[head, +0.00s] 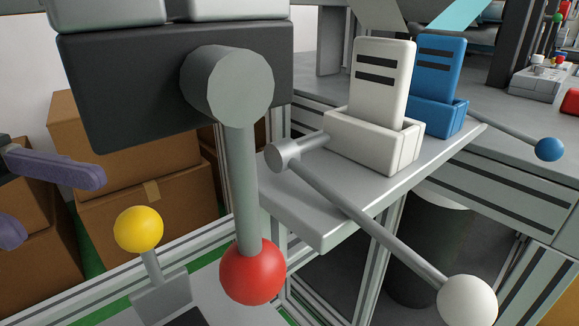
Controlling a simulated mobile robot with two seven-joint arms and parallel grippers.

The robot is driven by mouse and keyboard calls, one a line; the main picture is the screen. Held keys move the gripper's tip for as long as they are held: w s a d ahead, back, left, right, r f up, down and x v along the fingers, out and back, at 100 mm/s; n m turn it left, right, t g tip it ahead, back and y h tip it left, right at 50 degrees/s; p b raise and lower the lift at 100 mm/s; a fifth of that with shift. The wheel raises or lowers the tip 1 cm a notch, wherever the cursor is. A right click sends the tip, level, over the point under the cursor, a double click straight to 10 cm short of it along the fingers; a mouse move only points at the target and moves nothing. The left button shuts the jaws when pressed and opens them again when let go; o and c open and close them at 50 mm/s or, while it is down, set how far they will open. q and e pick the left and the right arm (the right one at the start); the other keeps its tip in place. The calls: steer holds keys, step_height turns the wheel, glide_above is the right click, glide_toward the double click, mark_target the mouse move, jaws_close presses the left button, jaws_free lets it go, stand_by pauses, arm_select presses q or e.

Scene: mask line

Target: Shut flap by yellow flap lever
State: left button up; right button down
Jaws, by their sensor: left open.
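The yellow flap lever (138,229) has a yellow ball on a short grey stem. It stands nearly upright from a grey block (162,297) at the lower left of the head view. My left gripper (50,205) is at the left edge, with two purple fingers spread wide apart. It is empty and sits to the left of the yellow ball, not touching it. The flap itself cannot be clearly made out. My right gripper is not in view.
A lever with a red ball (252,271) hangs from a dark box (150,85), right of the yellow lever. A white-ball lever (467,301) and a blue-ball lever (550,149) are further right. Cardboard boxes (150,220) stand behind.

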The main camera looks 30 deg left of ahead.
mark_target(138, 231)
arm_select(q)
steer(key=x, duration=0.3)
steer(key=b+x, duration=0.1)
steer(key=x, duration=0.5)
steer(key=shift+s+d, duration=0.25)
steer(key=shift+d, duration=0.05)
jaws_close()
stand_by(0.9)
